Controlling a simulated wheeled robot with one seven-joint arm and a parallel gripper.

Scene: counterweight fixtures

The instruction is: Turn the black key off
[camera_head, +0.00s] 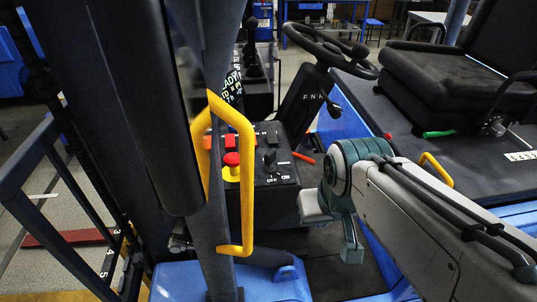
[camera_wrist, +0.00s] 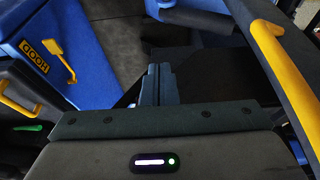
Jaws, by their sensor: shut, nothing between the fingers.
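The black key (camera_head: 271,158) is on the dark control panel (camera_head: 283,186), with white OFF and ON labels below it; which label it points at is too small to tell. A red button on a yellow base (camera_head: 231,167) is just left of it, partly behind the yellow handrail. My gripper (camera_head: 351,252) is to the right of the panel and lower, pointing down, apart from the key. In the wrist view its fingers (camera_wrist: 159,84) are together and empty, and the key is not visible there.
The yellow handrail (camera_head: 247,190) stands in front of the panel's left side; a yellow bar (camera_wrist: 295,75) runs down the wrist view's right. The steering wheel (camera_head: 330,45) is behind the panel. A black seat (camera_head: 450,80) and blue hood (camera_wrist: 60,45) are beside my arm. Dark floor lies below.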

